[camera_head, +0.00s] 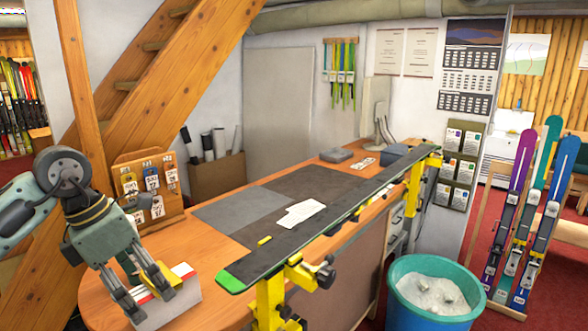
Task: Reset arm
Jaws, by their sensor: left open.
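My left gripper (151,302) is at the lower left of the head view, its arm coming in from the left edge. It points down and its two fingers are spread apart. It is over a white box (178,311) with red edges near the left end of the bench. A yellow piece (158,277) shows at the fingers; I cannot tell whether they touch it. The fingers partly hide the box. My right gripper is not in view.
A long dark ski (310,230) lies on yellow clamps (270,297) along the front of the wooden bench (205,261). A board with hanging tags (152,182) stands behind the gripper. A teal bin (398,310) and upright skis (511,210) stand at the right.

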